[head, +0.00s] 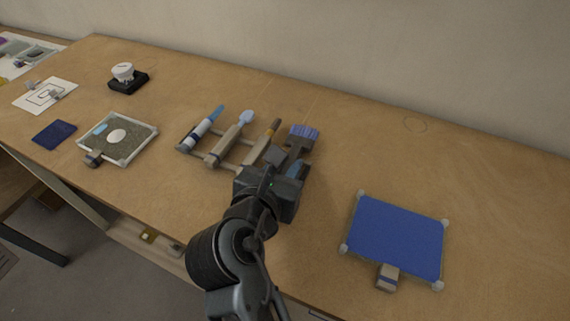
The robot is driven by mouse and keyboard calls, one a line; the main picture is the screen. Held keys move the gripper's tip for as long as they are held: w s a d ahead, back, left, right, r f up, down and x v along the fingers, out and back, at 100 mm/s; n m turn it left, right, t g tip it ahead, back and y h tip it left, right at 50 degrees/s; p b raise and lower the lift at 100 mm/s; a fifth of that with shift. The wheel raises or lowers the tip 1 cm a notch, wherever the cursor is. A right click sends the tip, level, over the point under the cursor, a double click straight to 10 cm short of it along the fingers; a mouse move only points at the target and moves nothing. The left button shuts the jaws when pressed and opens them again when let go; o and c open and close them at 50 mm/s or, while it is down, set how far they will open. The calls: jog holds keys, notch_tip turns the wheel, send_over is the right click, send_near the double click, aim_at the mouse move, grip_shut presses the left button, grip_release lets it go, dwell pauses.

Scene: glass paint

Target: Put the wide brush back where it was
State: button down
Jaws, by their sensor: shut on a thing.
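The wide brush, with blue-purple bristles (302,132) and a dark ferrule, lies at the right end of the tool rack (229,164) in the head view, its bristles pointing away from me. My gripper (287,164) is over its near part and shut on it. The gripper covers the handle, so I cannot tell whether the brush rests on the rack or is held just above it. To its left the rack holds a blue-tipped tool (201,130), a tool with a pale blue spoon-like head (231,138) and a brown-tipped tool (263,143).
A blue panel (395,237) with pale corner knobs and a small clip lies at right. A framed grey panel (118,138), a dark blue cloth or pad (54,134), a white-topped black device (127,77) and a patterned sheet (46,95) lie at left. The wooden table (470,160) is clear at back right.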

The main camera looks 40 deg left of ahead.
jog(key=shift+f, duration=0.15)
jog(key=c, duration=0.8)
grip_release()
jog(key=shift+s, duration=0.1)
jog(key=v, duration=0.7)
jog(key=shift+s+d, duration=0.15)
jog(key=shift+s, duration=0.15)
